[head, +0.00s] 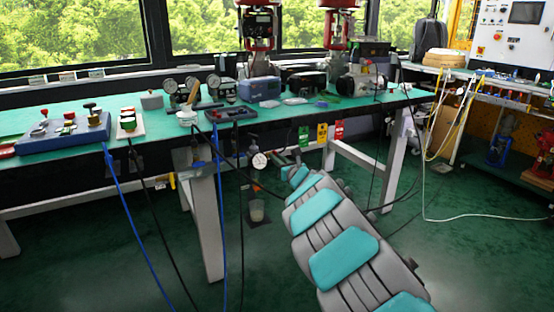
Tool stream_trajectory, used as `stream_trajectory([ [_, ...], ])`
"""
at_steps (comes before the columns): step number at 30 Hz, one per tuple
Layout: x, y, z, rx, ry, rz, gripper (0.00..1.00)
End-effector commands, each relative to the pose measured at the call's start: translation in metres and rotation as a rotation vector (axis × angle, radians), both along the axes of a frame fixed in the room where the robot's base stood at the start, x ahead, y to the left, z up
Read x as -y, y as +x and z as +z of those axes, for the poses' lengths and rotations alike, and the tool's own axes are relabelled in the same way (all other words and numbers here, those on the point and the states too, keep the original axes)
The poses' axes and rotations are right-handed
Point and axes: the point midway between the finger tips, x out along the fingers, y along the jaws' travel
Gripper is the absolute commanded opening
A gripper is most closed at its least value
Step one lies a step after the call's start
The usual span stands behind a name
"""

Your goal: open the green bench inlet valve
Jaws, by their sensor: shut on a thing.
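My arm reaches from the lower right up to the space under the front edge of the green bench. My gripper (279,160) is at its far end, small and dark, just right of a round white pressure gauge (259,160). It is shut on a small part under the bench, which appears to be the green bench inlet valve's handle. The valve is mostly hidden by the gripper and the shadow, so its handle angle cannot be told. A green tag (303,135) hangs from the bench edge just right of the gripper.
Yellow (322,132) and red (339,130) tags hang farther right. Blue and black hoses drop from the bench (60,118) left of the gripper. A white bench leg (207,225) stands at left. The green floor is mostly clear.

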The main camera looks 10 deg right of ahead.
Motion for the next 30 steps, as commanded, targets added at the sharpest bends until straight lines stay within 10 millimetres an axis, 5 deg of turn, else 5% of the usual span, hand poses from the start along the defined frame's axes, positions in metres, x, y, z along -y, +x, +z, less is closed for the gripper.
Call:
stream_trajectory([
  [11, 0.0006, -0.0001, -0.0030, -0.048, 0.152, 0.000, 0.00],
  [30, 0.0028, 0.0009, -0.0034, -0.236, 0.720, 0.000, 0.00],
])
